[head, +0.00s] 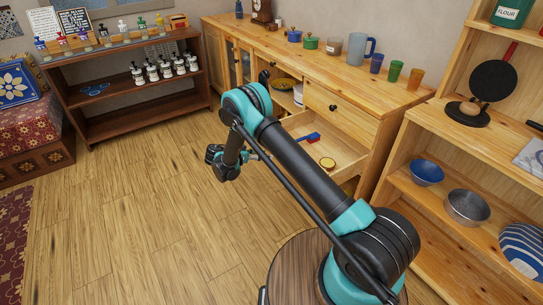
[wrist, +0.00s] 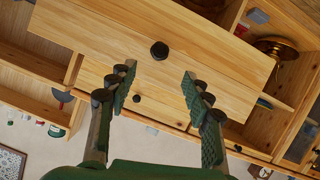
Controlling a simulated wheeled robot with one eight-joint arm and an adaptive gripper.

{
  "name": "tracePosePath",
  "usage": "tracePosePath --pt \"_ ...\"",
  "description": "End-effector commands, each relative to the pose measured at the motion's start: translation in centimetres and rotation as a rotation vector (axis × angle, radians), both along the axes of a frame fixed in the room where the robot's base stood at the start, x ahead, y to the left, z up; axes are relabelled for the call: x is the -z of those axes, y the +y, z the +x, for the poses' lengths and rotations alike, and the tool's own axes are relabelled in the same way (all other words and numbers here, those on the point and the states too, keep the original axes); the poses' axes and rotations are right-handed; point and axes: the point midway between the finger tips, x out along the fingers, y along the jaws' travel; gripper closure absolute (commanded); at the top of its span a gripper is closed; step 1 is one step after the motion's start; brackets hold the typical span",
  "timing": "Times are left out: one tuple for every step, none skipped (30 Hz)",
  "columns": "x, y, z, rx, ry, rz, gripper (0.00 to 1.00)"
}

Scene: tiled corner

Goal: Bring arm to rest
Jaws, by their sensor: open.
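My arm reaches out over the wooden floor in the head view and bends down at the elbow. My gripper (head: 222,160) hangs in front of the wooden cabinet, left of its pulled-out drawer (head: 318,152). In the wrist view my gripper (wrist: 158,88) is open, with its two green-padded fingers apart and nothing between them. Behind the fingers, the drawer front with a dark round knob (wrist: 159,50) shows, tilted in the picture. I cannot tell the exact gap between the fingertips and the drawer front.
The open drawer holds a blue-and-red item (head: 308,138) and a round yellowish item (head: 327,163). Cups and pots stand on the cabinet top (head: 315,68). A shelf with bowls (head: 427,172) is at right, a dark rack (head: 140,103) at left. The floor (head: 150,215) is clear.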

Motion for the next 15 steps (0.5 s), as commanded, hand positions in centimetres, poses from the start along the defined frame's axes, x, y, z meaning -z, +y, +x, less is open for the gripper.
tracePosePath --pt "-0.19 0.35 -0.21 0.0 0.0 0.0 0.5" --pt "-0.27 0.51 -0.3 0.0 0.0 0.0 0.5" --pt "-0.35 0.68 -0.4 0.0 0.0 0.0 0.5" --pt "-0.38 0.78 -0.46 0.0 0.0 0.0 0.5" --pt "-0.41 0.84 -0.5 0.0 -0.001 0.0 0.5" --pt "-0.44 0.89 -0.52 0.0 -0.001 0.0 0.5" --pt "-0.44 0.9 -0.53 0.0 -0.001 0.0 0.5" --pt "-0.44 0.9 -0.53 0.0 -0.001 0.0 0.5" --pt "-0.44 0.89 -0.54 0.0 -0.001 0.0 0.5" --pt "-0.44 0.9 -0.53 0.0 -0.001 0.0 0.5" --pt "-0.44 0.89 -0.52 0.0 -0.001 0.0 0.5" --pt "-0.43 0.88 -0.53 0.0 -0.001 0.0 0.5" --pt "-0.43 0.88 -0.53 0.0 -0.001 0.0 0.5" --pt "-0.43 0.88 -0.53 0.0 -0.001 0.0 0.5" --pt "-0.43 0.87 -0.52 0.0 -0.001 0.0 0.5"
